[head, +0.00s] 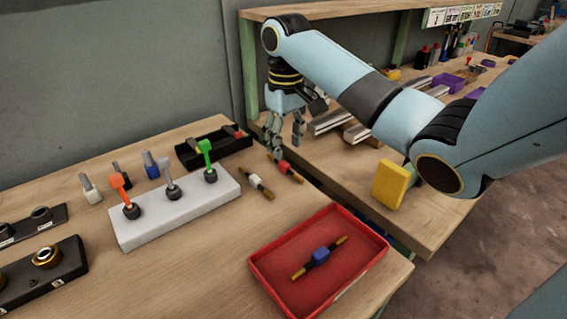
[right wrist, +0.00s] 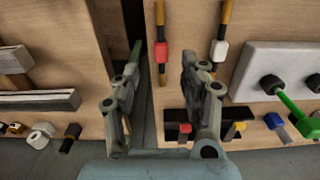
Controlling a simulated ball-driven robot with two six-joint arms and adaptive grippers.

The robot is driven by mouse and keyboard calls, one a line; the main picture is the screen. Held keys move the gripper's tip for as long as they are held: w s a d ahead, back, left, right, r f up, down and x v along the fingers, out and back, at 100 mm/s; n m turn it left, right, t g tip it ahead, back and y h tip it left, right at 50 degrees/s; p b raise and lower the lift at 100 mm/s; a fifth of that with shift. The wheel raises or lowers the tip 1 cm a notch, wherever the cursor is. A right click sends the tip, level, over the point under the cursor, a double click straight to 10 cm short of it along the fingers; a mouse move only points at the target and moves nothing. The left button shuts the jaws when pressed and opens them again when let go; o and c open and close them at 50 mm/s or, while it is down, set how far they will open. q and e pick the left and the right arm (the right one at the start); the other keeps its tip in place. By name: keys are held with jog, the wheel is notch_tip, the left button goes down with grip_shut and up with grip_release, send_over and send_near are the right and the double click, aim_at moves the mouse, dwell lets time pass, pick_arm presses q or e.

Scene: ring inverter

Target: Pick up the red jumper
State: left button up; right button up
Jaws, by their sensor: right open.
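The red jumper (head: 284,167), a red block on a dark and brass rod, lies on the wooden table near its far right edge. In the right wrist view the red jumper (right wrist: 162,54) appears between the fingertips, close to the table edge. My right gripper (head: 287,148) is open and empty, pointing down above and just behind the red jumper; it also shows in the right wrist view (right wrist: 160,62). I cannot tell the exact height gap. My left gripper is not in view.
A white jumper (head: 257,183) lies beside the red one. A red tray (head: 262,268) holds a blue jumper (head: 320,255). A white block (head: 135,238) carries coloured levers. A black holder (head: 190,158) stands behind. A yellow block (head: 390,184) sits on the neighbouring bench across a gap.

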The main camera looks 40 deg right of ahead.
aim_at(285, 163)
notch_tip(285, 163, down, 5)
jog(key=shift+w+f, duration=0.1)
jog(key=shift+c, duration=1.8)
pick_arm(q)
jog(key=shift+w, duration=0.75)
pick_arm(e)
grip_shut()
